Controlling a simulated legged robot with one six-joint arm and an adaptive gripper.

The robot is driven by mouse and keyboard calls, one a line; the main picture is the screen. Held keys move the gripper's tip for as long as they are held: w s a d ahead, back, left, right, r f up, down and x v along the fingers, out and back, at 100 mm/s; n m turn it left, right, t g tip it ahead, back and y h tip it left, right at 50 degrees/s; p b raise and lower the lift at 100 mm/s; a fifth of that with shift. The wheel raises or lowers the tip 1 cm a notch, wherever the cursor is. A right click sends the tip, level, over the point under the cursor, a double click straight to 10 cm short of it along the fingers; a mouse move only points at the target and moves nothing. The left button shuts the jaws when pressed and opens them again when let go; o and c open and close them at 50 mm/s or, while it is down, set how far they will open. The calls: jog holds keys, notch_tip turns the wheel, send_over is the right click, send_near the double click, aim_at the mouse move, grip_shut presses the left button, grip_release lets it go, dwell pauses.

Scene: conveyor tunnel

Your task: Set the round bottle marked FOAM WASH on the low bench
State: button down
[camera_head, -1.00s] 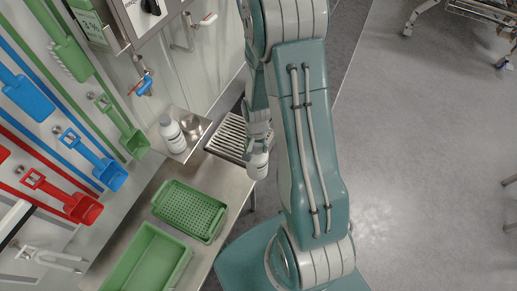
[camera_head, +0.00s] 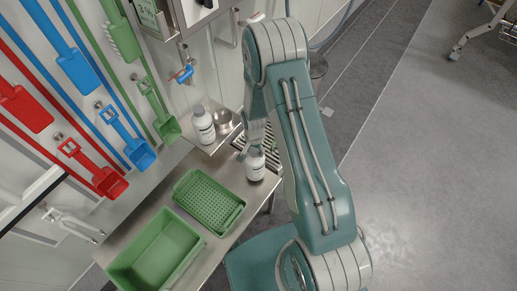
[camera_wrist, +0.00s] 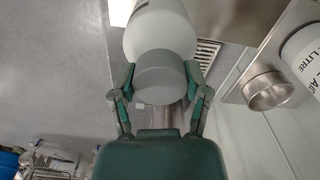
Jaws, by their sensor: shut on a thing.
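My gripper (camera_wrist: 162,85) is shut on a white round bottle (camera_wrist: 160,30) with a grey cap, its fingers on either side of the cap. In the head view the held bottle (camera_head: 255,167) is upright, at the far right part of the low steel bench (camera_head: 237,225). I cannot tell whether its base touches the bench. Its label is too small to read. A second white bottle (camera_head: 202,124) stands on a small steel shelf beside a metal cup (camera_head: 223,121). It also shows in the wrist view (camera_wrist: 305,50), with only part of its print visible.
A green perforated tray (camera_head: 209,202) and a deeper green tub (camera_head: 156,252) take up much of the bench to the left. A slatted grate (camera_head: 270,150) lies just behind the held bottle.

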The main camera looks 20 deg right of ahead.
jog(key=shift+f, duration=1.35)
jog(key=shift+c, duration=0.4)
grip_release()
jog(key=shift+f, duration=0.1)
